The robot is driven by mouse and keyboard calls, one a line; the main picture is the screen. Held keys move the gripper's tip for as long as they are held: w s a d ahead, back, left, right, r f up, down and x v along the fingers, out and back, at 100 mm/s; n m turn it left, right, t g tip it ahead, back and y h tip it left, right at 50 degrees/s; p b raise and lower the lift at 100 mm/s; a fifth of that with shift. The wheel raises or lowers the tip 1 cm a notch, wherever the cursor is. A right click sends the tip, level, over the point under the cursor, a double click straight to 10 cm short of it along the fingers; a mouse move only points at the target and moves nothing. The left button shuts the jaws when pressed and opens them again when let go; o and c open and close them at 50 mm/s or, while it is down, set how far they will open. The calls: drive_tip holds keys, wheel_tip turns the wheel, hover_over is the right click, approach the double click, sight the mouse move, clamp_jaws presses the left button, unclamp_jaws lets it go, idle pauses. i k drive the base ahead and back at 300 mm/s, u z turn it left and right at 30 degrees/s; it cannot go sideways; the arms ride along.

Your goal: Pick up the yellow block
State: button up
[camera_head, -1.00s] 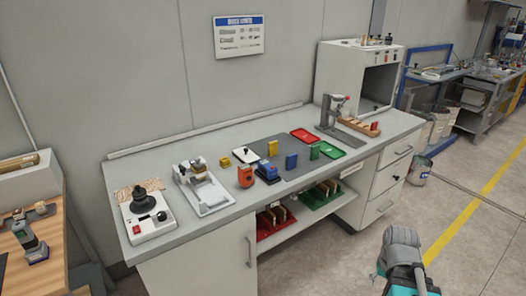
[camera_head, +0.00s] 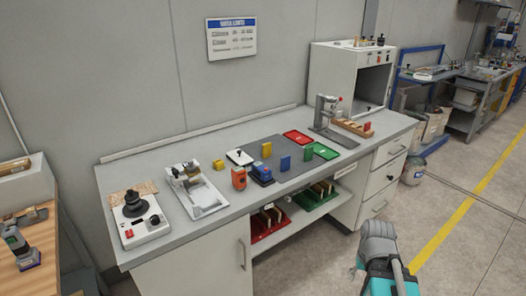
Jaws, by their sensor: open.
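A yellow block (camera_head: 266,150) stands upright on the grey mat, between the white tray and the blue block. A second, smaller yellow piece (camera_head: 218,164) sits farther left, beside the white clamp-like device. A grey and teal part of my own arm shows at the bottom right, in front of the bench and well away from the blocks. My gripper's fingers cannot be made out in this view. Nothing of mine touches either yellow piece.
The mat (camera_head: 282,178) also bears a blue block (camera_head: 285,163) and a green block (camera_head: 309,153). Near it are a white tray (camera_head: 239,157), red tray (camera_head: 297,137), green tray (camera_head: 324,151) and orange device (camera_head: 239,178). A grey stand (camera_head: 326,113) rises at right.

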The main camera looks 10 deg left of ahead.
sight(266, 148)
drive_tip(key=u, duration=0.05)
drive_tip(key=i, duration=0.95)
drive_tip(key=z, duration=0.1)
